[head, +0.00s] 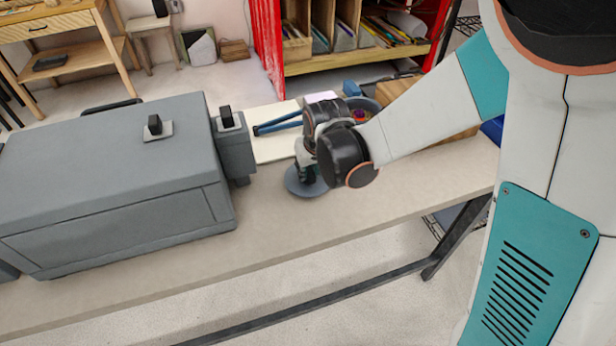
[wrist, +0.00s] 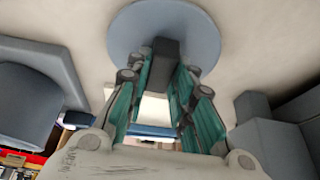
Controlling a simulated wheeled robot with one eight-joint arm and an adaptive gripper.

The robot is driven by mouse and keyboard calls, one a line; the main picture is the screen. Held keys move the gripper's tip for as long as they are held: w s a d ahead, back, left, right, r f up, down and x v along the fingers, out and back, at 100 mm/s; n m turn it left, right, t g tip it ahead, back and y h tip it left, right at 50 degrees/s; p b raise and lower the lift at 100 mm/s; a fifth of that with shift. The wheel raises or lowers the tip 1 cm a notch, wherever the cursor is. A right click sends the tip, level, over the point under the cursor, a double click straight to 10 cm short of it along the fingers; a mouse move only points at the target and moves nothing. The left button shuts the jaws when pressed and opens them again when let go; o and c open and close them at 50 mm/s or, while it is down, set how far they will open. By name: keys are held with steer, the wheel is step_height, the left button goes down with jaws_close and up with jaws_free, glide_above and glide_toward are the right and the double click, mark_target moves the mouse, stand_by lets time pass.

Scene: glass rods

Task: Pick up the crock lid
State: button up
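In the head view my gripper (head: 307,172) is over the lid and partly hidden by my wrist. I cannot tell whether the lid touches the bench.
A large grey box (head: 110,175) with dark handles stands to the left, its side block (head: 233,146) close to the lid. Behind are a pale board (head: 275,150), blue rod-like tool (head: 278,122) and a grey pot (head: 372,104). The bench front (head: 330,215) is clear.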

jaws_close()
